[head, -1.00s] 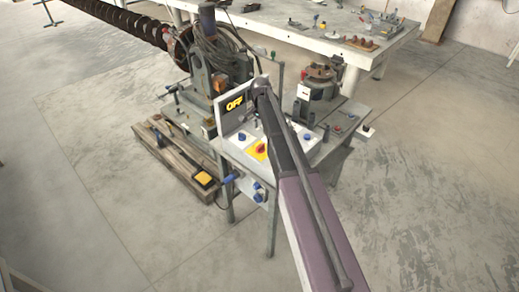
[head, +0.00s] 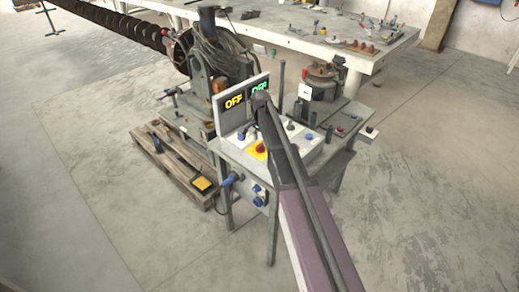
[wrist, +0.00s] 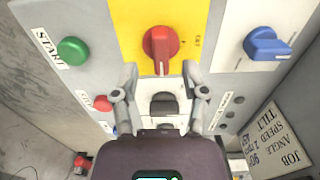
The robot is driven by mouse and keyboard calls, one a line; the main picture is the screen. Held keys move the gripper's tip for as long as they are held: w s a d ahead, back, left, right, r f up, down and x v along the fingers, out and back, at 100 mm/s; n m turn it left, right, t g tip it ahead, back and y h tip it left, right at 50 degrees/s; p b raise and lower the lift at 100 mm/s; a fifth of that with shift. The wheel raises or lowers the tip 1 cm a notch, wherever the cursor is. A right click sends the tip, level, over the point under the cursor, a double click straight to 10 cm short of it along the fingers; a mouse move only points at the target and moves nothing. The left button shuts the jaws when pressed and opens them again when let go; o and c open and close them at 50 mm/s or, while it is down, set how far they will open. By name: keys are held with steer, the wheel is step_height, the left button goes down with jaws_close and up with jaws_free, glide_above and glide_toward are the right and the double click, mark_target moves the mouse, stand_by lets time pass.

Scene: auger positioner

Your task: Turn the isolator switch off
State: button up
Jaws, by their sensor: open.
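The isolator switch (wrist: 161,44) is a red rotary knob on a yellow plate, at the top middle of the wrist view. Its handle stands upright in that picture. In the head view the switch (head: 259,148) sits on the sloped control box, partly beside my arm. My gripper (wrist: 160,73) is open, with its two fingertips just below the knob in the wrist view, one to each side of its line. Nothing is held between them. Whether a fingertip touches the panel is unclear.
A green START button (wrist: 72,50) and a red button (wrist: 102,103) lie left of the switch. A blue knob (wrist: 266,44) lies to the right. A display (head: 234,102) reads OFF in yellow; a green-lit one (head: 259,86) stands beside it.

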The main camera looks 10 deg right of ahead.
mark_target(261, 144)
steer(key=shift+f+b, duration=1.25)
steer(key=shift+f, duration=0.25)
steer(key=shift+c, duration=0.2)
